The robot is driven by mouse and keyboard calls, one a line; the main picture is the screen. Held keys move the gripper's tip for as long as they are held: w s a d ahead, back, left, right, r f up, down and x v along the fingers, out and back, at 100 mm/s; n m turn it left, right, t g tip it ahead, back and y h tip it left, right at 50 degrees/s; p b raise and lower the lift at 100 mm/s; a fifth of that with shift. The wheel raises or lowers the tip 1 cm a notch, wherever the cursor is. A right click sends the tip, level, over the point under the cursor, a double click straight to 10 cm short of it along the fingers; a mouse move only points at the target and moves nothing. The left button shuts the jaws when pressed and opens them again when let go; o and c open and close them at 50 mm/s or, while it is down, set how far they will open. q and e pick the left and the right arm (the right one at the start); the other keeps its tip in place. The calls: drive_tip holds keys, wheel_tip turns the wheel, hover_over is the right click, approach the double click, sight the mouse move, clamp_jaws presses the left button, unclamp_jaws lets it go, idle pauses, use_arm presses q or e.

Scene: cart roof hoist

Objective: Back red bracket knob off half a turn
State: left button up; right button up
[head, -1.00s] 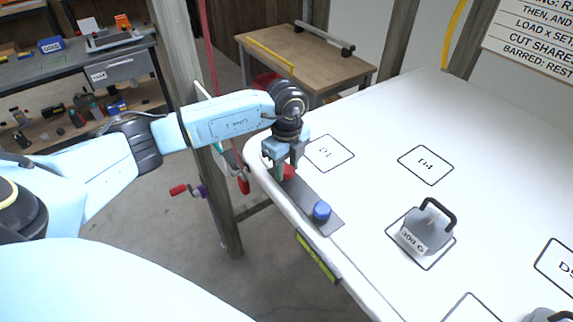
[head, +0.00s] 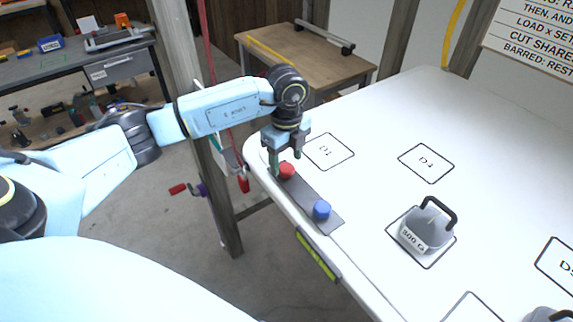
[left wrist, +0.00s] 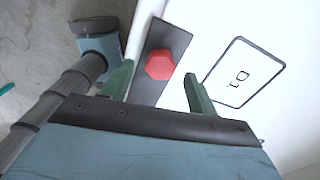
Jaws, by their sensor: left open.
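The red knob (head: 286,171) sits on the far end of a dark grey strip (head: 305,192) along the table's left edge. In the left wrist view the knob (left wrist: 160,64) is a red hexagonal cap on that dark strip. My left gripper (head: 284,164) is above and just behind the knob. In the left wrist view its two green fingers (left wrist: 158,88) are spread wide, with the knob ahead of and between their tips, apart from both. A blue knob (head: 321,209) sits on the strip's near end. My right gripper is not in view.
A grey weight with a black handle (head: 428,228) stands on a marked square of the white table (head: 370,130). Wooden posts (head: 185,90) and a red cord stand close to my left arm. The table around D1 and D4 is clear.

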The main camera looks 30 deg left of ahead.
sight(287, 168)
use_arm(q)
wheel_tip(287, 168, up, 10)
drive_tip(key=shift+r+b, duration=0.25)
drive_tip(key=shift+b, duration=0.1)
drive_tip(key=shift+d, duration=0.1)
